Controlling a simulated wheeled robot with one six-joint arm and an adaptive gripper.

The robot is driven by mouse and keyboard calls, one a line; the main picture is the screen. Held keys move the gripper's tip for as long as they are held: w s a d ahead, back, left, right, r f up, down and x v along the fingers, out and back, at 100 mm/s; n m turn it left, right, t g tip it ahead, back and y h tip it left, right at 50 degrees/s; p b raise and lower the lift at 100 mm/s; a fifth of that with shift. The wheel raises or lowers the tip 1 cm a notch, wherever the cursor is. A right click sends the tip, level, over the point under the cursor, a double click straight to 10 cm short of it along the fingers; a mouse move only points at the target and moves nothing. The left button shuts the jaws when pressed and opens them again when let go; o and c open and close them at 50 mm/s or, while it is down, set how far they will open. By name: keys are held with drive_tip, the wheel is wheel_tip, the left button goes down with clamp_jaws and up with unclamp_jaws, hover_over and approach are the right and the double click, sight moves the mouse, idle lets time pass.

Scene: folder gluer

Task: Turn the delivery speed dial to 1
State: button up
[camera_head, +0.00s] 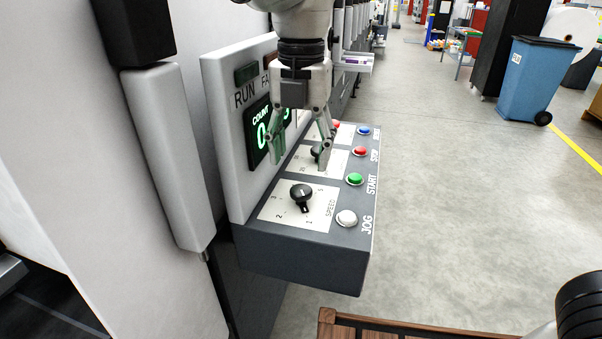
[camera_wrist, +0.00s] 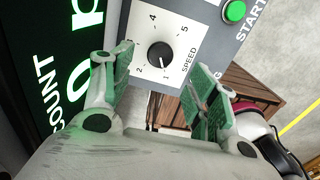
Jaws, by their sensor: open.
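A black round dial (camera_head: 302,195) sits on a white plate marked SPEED, on the near part of the sloped control panel. The dial also shows in the wrist view (camera_wrist: 161,56), with numbers around it. Its pointer appears to face the side of the 1, but the exact setting is hard to read. My gripper (camera_head: 300,160) is open and empty, over the panel beyond the dial in the head view. In the wrist view its green-padded fingers (camera_wrist: 160,72) stand apart, with the dial seen between their tips. I see no contact with the dial.
A second dial (camera_head: 316,153) is partly hidden behind my gripper. Green START (camera_head: 354,180), white JOG (camera_head: 346,218) and red STOP (camera_head: 360,151) buttons line the panel's right edge. An upright COUNT display (camera_head: 262,130) stands close on the left. Open floor lies to the right.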

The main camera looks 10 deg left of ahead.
wheel_tip(320, 180, up, 5)
idle(0.4)
